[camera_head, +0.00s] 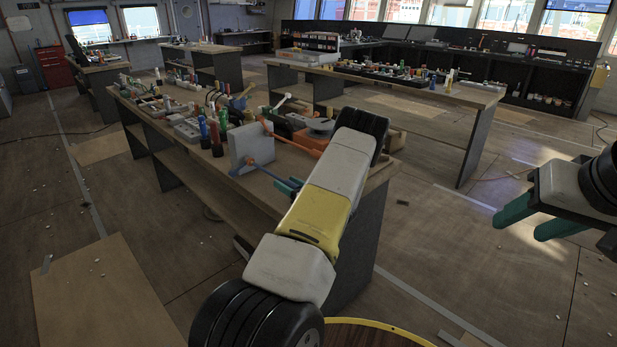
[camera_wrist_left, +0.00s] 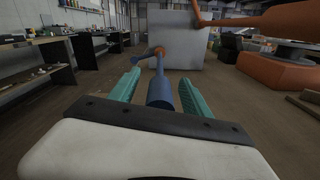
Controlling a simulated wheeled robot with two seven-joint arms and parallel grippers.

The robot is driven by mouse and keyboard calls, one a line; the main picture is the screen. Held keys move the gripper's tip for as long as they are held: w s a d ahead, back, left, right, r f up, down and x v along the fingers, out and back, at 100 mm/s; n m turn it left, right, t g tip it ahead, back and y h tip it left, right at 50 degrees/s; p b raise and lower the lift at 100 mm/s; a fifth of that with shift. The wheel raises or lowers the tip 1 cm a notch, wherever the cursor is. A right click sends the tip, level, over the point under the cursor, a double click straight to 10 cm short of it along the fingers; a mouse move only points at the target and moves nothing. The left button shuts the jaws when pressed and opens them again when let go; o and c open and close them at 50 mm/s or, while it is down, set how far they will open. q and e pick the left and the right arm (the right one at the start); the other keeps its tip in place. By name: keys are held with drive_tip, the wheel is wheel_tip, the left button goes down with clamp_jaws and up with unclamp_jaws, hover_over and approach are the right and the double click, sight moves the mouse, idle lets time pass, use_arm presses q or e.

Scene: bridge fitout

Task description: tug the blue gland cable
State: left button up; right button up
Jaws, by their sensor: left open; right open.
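The blue gland cable (camera_wrist_left: 160,92) sticks out from a grey upright plate (camera_wrist_left: 176,40) in the left wrist view. An orange gland piece (camera_wrist_left: 156,52) is where it meets the plate. In the head view the blue cable (camera_head: 258,163) and grey plate (camera_head: 250,143) are on the near workbench. My left gripper (camera_head: 289,187) is open at the cable's near end. Its teal fingers (camera_wrist_left: 160,72) lie on either side of the cable, with gaps visible. My right gripper (camera_head: 538,218) is open and empty at the far right, away from the bench.
An orange cable (camera_wrist_left: 262,19) runs from the plate toward the right, above an orange block (camera_wrist_left: 280,72). The near workbench (camera_head: 160,125) holds several tools and bottles to the left. A second bench (camera_head: 420,88) stands behind.

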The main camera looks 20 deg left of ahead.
use_arm(q)
drive_tip(key=shift+v, duration=3.05)
drive_tip(key=shift+d, duration=0.1)
drive_tip(key=v, duration=0.7)
drive_tip(key=shift+s+d, duration=0.2)
drive_tip(key=shift+d, duration=0.1)
drive_tip(key=s+r+n+g+h, duration=0.75)
drive_tip(key=s+r+n, duration=0.55)
drive_tip(key=s, duration=0.2)
drive_tip(key=s+d+r+n+t+h, duration=0.7)
drive_tip(key=s+d+r+n+h, duration=0.4)
drive_tip(key=s+d+r, duration=0.4)
drive_tip(key=shift+s+d+r, duration=0.2)
drive_tip(key=shift+d+r, duration=0.05)
